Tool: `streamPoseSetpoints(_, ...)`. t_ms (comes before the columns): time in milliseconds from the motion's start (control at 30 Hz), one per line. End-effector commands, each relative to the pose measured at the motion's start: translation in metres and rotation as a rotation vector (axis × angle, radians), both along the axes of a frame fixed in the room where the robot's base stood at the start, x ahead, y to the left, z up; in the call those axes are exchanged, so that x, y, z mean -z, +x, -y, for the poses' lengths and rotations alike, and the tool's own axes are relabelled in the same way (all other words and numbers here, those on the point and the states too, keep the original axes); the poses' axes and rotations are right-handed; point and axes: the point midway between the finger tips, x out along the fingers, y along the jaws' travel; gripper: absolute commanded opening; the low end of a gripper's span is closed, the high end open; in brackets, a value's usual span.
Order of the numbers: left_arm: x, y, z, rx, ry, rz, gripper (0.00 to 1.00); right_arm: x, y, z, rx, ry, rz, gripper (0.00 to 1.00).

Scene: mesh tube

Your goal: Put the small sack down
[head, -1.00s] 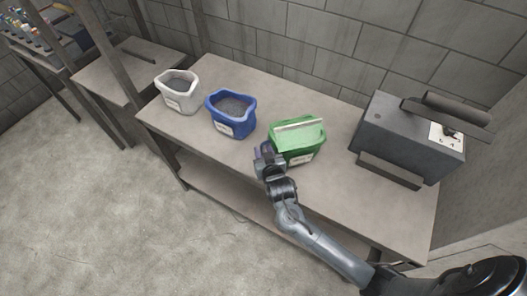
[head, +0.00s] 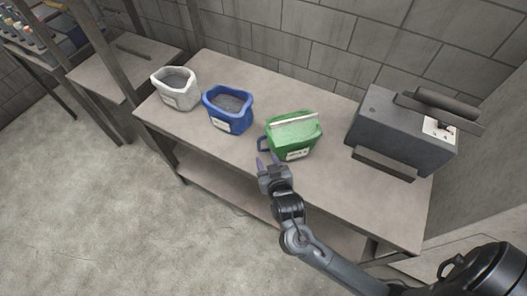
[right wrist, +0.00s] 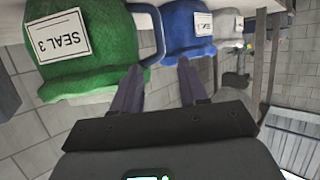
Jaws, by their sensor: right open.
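The green sack (head: 292,138) stands upright on the table, with a pale bar across its top and a blue loop handle (head: 262,144) on its left side. In the right wrist view the green sack (right wrist: 85,45) carries a label reading SEAL 3, and the loop sticks out beside it. My right gripper (head: 267,161) is open and empty, just in front of the green sack and apart from its handle. Its two purple fingers (right wrist: 160,85) show spread in the right wrist view. My left gripper is not in view.
A blue sack (head: 229,121) and a white sack (head: 178,101) stand to the left on the same table (head: 215,68). A dark grey machine (head: 400,135) stands at the right. A side table (head: 120,70) is at the far left.

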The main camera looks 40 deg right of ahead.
Motion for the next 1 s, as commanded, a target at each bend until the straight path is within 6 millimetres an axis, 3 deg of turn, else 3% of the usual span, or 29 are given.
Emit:
streamPoseSetpoints(100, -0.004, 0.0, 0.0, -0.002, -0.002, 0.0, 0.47, -0.006, -0.015, -0.005, 0.0, 0.003, -0.001, 0.43)
streamPoseSetpoints(333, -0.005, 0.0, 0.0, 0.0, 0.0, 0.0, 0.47, -0.01, -0.029, -0.01, -0.003, 0.004, -0.006, 0.43)
streamPoseSetpoints(567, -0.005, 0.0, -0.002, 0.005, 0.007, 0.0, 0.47, 0.004, -0.051, -0.026, -0.125, 0.084, -0.168, 0.43)
streamPoseSetpoints(767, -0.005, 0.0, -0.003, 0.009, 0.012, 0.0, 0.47, 0.019, -0.111, -0.046, -0.31, 0.138, -0.482, 0.43)
streamPoseSetpoints(1000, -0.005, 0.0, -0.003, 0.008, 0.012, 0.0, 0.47, 0.021, -0.188, -0.042, -0.417, 0.085, -0.813, 0.43)
